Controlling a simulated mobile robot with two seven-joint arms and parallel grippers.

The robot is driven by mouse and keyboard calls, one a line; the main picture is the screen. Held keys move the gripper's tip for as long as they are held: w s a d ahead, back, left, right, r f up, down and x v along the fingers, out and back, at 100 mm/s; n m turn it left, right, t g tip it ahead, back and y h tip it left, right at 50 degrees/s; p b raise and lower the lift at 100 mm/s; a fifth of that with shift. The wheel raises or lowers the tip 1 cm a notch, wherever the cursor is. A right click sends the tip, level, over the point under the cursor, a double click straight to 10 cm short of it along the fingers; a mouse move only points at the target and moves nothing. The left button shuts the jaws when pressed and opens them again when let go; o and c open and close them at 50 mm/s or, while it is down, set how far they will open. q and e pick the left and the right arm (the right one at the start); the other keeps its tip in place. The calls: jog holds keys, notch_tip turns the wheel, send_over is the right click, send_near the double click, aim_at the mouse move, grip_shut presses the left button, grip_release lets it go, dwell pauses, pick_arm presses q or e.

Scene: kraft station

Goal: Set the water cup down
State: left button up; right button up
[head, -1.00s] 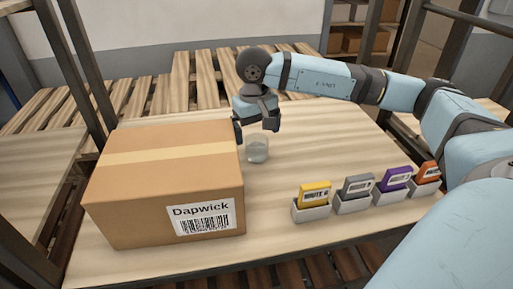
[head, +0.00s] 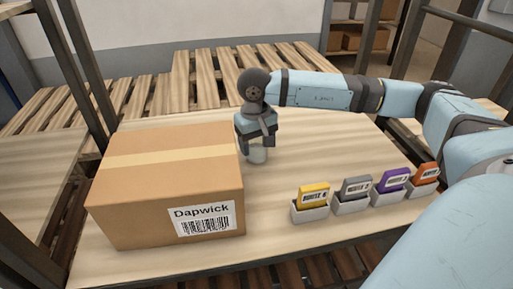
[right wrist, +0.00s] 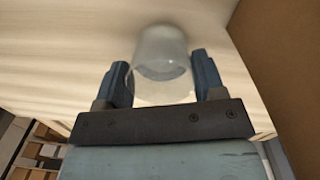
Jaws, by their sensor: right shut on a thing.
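The water cup (head: 258,156) is a small clear cup standing upright on the wooden table (head: 310,145), just right of the large cardboard box. My right gripper (head: 256,149) points down at the cup from above, shut on it, and hides its upper part. In the right wrist view the cup (right wrist: 160,52) shows between the two dark fingers of my right gripper (right wrist: 160,68). My left gripper is not in view.
The cardboard box (head: 165,185) labelled Dapwick stands close on the left. Several grey holders with yellow (head: 313,195), grey (head: 355,187), purple (head: 394,180) and orange (head: 426,173) cards line the front right. Table space right of the cup is clear.

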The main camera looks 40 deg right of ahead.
jog(key=shift+r, duration=0.2)
notch_tip(320, 180, up, 19)
jog(key=b, duration=0.1)
jog(key=shift+r+b, duration=0.15)
jog(key=shift+b, duration=0.2)
dwell(0.7)
